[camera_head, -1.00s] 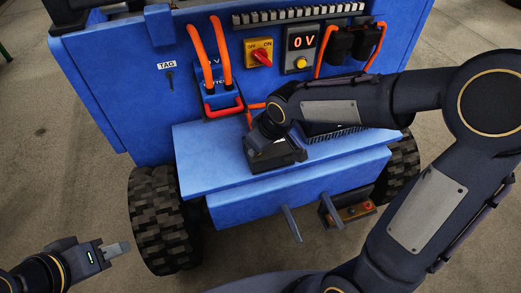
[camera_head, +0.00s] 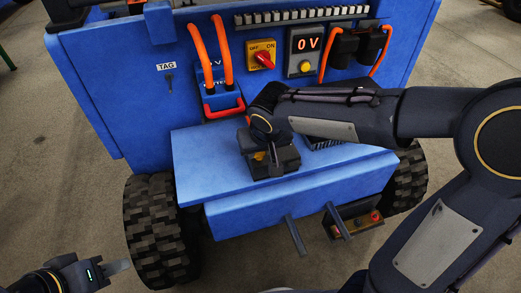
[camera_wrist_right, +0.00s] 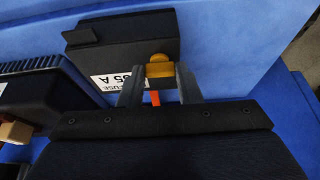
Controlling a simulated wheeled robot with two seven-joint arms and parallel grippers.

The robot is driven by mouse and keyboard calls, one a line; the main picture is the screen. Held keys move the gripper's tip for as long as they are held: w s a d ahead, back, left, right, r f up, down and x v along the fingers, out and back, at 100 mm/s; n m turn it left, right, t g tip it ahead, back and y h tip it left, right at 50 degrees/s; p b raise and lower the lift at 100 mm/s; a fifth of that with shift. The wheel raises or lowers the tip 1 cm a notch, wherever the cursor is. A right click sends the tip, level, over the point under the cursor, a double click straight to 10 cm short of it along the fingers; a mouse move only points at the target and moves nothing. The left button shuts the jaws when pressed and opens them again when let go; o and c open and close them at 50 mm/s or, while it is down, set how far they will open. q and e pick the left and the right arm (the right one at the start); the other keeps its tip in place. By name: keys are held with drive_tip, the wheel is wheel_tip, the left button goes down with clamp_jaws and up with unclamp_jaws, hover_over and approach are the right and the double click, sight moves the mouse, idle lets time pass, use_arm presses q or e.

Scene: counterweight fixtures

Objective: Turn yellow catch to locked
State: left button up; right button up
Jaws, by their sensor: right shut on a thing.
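The yellow catch (camera_wrist_right: 159,66) is on the edge of a dark fuse box (camera_wrist_right: 120,50) with a white label in the right wrist view. In the head view the catch (camera_head: 259,156) shows small on the front of the dark box (camera_head: 280,163), which sits on the blue ledge. My right gripper (camera_wrist_right: 160,82) has one finger on each side of the catch and is shut on it. My left gripper (camera_head: 120,267) is low at the left, away from the cart.
The blue cart carries a red switch knob (camera_head: 265,59), a display (camera_head: 308,44) reading 0 V and orange cables (camera_head: 225,50) behind the ledge. A dark ribbed block (camera_wrist_right: 40,90) lies beside the fuse box. Open floor (camera_head: 60,200) lies to the left.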

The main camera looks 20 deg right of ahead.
drive_tip(key=o, duration=1)
drive_tip(key=shift+r, duration=0.1)
drive_tip(key=p+v, duration=0.2)
drive_tip(key=v, duration=0.5)
drive_tip(key=shift+s+r+p, duration=0.15)
drive_tip(key=shift+r+p, duration=0.15)
drive_tip(key=shift+p, duration=0.05)
